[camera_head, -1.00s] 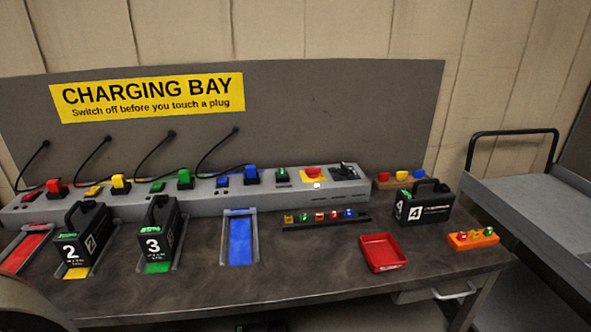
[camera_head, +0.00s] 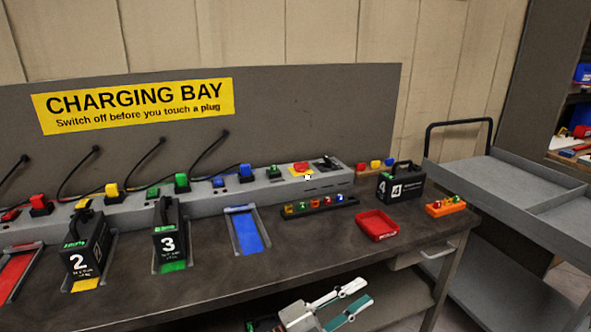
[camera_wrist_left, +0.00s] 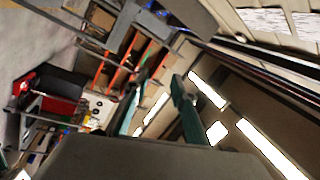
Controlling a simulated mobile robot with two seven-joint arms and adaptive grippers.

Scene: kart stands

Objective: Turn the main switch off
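The long grey charging console (camera_head: 225,203) runs along the back of the bench. Near its right end sit a green rocker switch (camera_head: 274,172), a red button (camera_head: 301,166) on a yellow plate, and a black switch-like part (camera_head: 327,163). Which one is the main switch, and its setting, I cannot read. My left gripper (camera_head: 358,292) is in front of the bench, low in the head view, well apart from the console. Its fingers are spread and empty. In the left wrist view the teal-edged fingers (camera_wrist_left: 157,112) also stand apart. My right gripper is not in view.
Black batteries 2 (camera_head: 86,248), 3 (camera_head: 170,236) and 4 (camera_head: 400,183) stand on the bench. A grey cart (camera_head: 500,180) stands right of the bench.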

